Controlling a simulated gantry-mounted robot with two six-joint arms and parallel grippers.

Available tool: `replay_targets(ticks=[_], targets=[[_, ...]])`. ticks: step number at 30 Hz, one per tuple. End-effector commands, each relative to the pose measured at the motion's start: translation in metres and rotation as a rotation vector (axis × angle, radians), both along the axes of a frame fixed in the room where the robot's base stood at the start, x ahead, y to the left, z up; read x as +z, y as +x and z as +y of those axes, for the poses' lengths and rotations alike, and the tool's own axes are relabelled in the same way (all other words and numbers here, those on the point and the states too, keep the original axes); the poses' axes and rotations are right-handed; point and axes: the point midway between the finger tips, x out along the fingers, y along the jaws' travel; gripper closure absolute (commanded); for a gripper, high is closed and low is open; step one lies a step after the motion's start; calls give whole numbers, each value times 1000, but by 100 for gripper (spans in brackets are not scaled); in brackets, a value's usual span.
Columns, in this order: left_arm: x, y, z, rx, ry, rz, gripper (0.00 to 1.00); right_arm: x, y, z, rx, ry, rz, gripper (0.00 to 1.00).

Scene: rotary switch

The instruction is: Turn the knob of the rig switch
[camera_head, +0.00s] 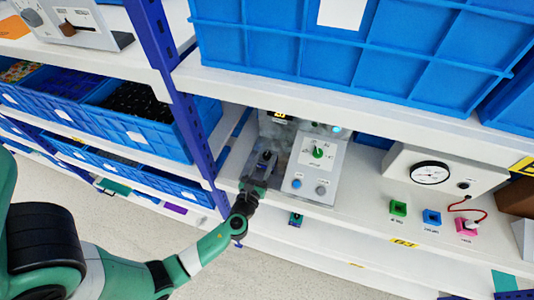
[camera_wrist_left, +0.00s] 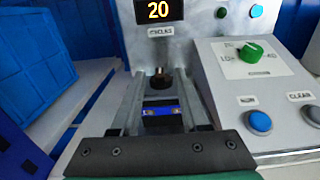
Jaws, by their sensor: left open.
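The test rig has a grey upright panel with a lit "20" display (camera_wrist_left: 158,10) and a sloped white panel (camera_head: 319,171). A green knob (camera_head: 318,152) sits on the sloped panel; it also shows in the left wrist view (camera_wrist_left: 251,52), with dial markings around it. My left gripper (camera_head: 264,163) is open, left of the sloped panel and apart from the green knob. In the left wrist view its fingers (camera_wrist_left: 157,88) stand either side of a small dark fitting with a brass-coloured base (camera_wrist_left: 158,79) and a blue part (camera_wrist_left: 161,110). Contact there cannot be told. My right gripper is not in view.
A blue button (camera_wrist_left: 259,122) and a grey button (camera_wrist_left: 311,115) sit below the green knob. A shelf board with blue crates (camera_head: 350,40) overhangs the rig. A blue upright post (camera_head: 190,125) stands left. A gauge box (camera_head: 440,170) and small coloured blocks stand right.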

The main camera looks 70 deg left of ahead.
Motion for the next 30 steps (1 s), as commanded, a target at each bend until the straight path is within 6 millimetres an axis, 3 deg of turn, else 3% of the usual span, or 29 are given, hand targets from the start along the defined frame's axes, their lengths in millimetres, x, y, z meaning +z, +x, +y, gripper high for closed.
replay_targets(ticks=[6,15,23,30], targets=[[0,21,23,1,0,0,55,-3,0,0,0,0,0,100],[0,24,26,-1,-1,-1,55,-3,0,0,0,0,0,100],[0,23,26,-1,-1,-1,100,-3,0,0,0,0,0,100],[0,23,26,-1,-1,-1,100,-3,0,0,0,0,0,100]])
